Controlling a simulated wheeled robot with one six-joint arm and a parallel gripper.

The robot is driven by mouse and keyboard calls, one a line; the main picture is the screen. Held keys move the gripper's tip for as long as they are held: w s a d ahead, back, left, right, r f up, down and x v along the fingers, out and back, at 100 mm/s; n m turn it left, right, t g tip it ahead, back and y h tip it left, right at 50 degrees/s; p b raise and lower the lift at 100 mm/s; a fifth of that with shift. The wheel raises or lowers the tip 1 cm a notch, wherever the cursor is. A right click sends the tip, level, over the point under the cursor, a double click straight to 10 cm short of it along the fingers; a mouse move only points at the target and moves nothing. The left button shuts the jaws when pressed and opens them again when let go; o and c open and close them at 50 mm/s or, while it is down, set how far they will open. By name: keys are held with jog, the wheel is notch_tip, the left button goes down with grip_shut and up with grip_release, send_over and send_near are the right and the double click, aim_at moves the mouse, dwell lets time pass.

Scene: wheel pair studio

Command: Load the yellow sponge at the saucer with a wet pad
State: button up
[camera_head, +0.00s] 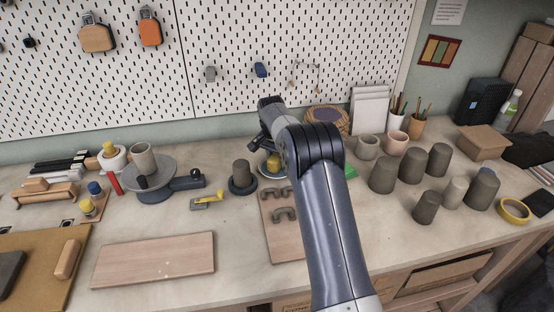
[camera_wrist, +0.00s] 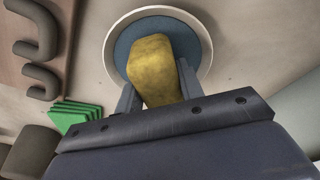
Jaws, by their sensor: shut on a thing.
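The yellow sponge (camera_wrist: 153,72) is between the two fingers of my gripper (camera_wrist: 158,85) in the wrist view, and the gripper is shut on it. Behind the sponge is a white-rimmed saucer (camera_wrist: 110,49) with a round blue pad (camera_wrist: 124,44) in it. I cannot tell whether the sponge touches the pad. In the head view the sponge (camera_head: 273,163) shows small beside my arm, over the saucer (camera_head: 262,172), and my arm hides part of both.
A wooden board with dark clay handles (camera_head: 284,214) lies in front of the saucer. A dark cylinder on a round base (camera_head: 241,173) stands to its left. Green pads (camera_wrist: 75,115) lie close by. Several grey clay cups (camera_head: 411,165) stand to the right. A bare board (camera_head: 155,260) lies front left.

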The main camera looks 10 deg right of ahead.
dwell(0.5)
jog(key=shift+r+p, duration=2.8)
jog(key=shift+r, duration=0.75)
jog(key=shift+f, duration=0.1)
